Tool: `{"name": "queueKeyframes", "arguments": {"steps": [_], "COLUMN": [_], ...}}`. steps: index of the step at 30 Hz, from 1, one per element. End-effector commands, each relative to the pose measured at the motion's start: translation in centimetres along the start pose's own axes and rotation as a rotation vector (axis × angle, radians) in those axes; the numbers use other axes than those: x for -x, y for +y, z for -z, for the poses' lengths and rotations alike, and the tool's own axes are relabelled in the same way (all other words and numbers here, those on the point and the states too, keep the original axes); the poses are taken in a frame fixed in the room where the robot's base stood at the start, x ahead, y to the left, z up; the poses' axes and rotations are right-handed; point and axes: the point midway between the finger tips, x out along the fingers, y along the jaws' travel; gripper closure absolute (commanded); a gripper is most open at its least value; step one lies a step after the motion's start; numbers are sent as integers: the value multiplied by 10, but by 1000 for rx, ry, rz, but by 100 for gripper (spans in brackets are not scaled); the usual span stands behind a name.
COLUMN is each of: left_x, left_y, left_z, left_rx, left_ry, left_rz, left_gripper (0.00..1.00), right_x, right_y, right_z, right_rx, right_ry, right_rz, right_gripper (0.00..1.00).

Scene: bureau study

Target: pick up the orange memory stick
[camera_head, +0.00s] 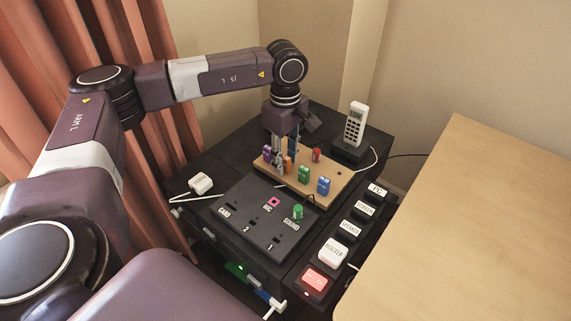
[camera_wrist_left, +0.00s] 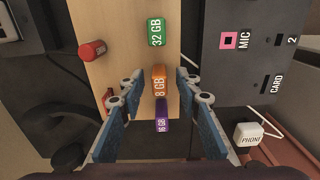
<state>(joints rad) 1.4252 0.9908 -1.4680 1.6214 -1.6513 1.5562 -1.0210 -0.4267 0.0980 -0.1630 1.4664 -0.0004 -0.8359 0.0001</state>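The orange memory stick (camera_head: 288,164), marked 8 GB, stands on a wooden board (camera_head: 337,172) with other sticks. In the left wrist view the orange stick (camera_wrist_left: 160,80) lies between the fingertips of my left gripper (camera_wrist_left: 159,88), with a gap on each side. My left gripper (camera_head: 283,156) points down over the board, open and apart from the stick. In the head view its fingers partly hide the stick. My right gripper is in neither view.
A purple stick (camera_wrist_left: 162,115) marked 16 GB is close beside the orange one. A green stick (camera_head: 304,174), a blue stick (camera_head: 323,185) and a red cap (camera_head: 316,155) share the board. A cordless phone (camera_head: 355,125) stands behind; a black panel (camera_head: 245,212) lies in front.

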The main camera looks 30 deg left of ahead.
Motion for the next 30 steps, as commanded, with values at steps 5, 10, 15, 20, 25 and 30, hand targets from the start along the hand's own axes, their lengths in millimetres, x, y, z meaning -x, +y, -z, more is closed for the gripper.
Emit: {"name": "queueKeyframes", "arguments": {"steps": [5, 10, 15, 20, 25, 30], "left_x": [0, 0, 1, 17, 52, 83], "left_y": [0, 0, 0, 1, 1, 1], "left_z": [0, 0, 0, -1, -1, 0], "left_rx": [0, 0, 0, 0, -1, -1], "left_ry": [0, -1, -1, -1, -1, -1], "left_rz": [0, 0, 0, -3, -4, -4], "left_gripper": [91, 100, 100, 100, 100, 100], "right_x": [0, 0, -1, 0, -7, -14], "right_y": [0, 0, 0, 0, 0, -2], "right_z": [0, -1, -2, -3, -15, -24], "right_rx": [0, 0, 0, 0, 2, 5], "right_ry": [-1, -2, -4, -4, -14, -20], "right_rz": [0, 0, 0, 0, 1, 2], "right_gripper": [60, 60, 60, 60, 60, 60]}}
